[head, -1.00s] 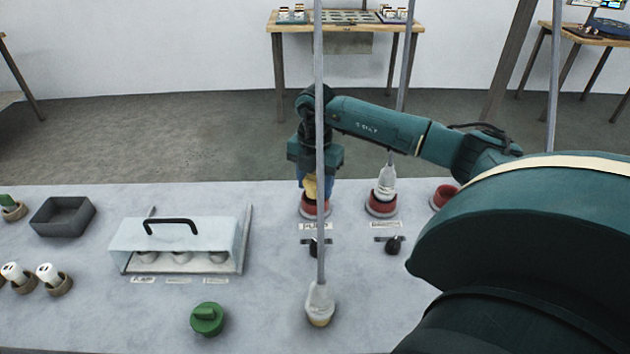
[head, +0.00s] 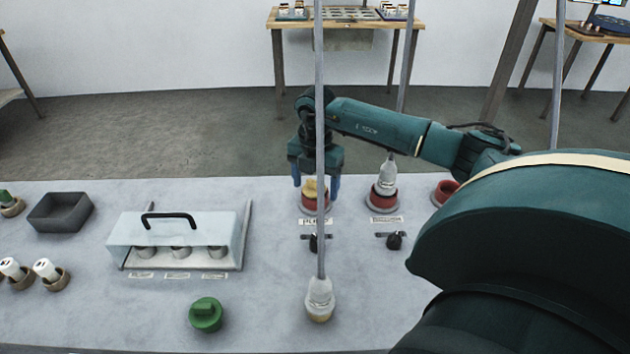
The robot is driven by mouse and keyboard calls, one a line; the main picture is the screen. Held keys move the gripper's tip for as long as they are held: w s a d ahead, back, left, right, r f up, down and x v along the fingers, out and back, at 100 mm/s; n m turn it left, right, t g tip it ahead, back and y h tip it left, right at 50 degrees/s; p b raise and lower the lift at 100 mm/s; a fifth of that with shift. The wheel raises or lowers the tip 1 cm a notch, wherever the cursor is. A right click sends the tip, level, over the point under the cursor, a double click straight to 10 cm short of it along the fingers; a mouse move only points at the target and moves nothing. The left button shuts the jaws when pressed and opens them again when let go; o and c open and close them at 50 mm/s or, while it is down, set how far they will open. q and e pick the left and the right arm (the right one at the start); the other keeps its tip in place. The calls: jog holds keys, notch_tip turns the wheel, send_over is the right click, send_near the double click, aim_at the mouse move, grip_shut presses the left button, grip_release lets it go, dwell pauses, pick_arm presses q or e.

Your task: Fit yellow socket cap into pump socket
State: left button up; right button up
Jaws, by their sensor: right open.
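The yellow socket cap (head: 309,188) sits in the red ring-shaped socket (head: 309,205) at the back middle of the table. It is partly hidden by a grey pole, and I cannot tell how deep it sits. My right gripper (head: 316,188) is open, pointing down, with its blue fingers apart on either side of the cap. A label plate lies in front of this socket; its words are too small to read surely. My left gripper is not in view.
A second red socket (head: 382,202) holds a white plug on a pole. Another red socket (head: 446,190) is partly behind my arm. A pole with a white end (head: 319,300) stands in front. A green cap (head: 206,315), clear cover (head: 125,236) and grey tray (head: 48,222) are left.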

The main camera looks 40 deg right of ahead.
notch_tip(320, 180, up, 13)
jog(key=shift+r+b, duration=0.15)
jog(key=shift+b, duration=0.2)
dwell(0.3)
jog(key=shift+s, duration=0.15)
dwell(0.5)
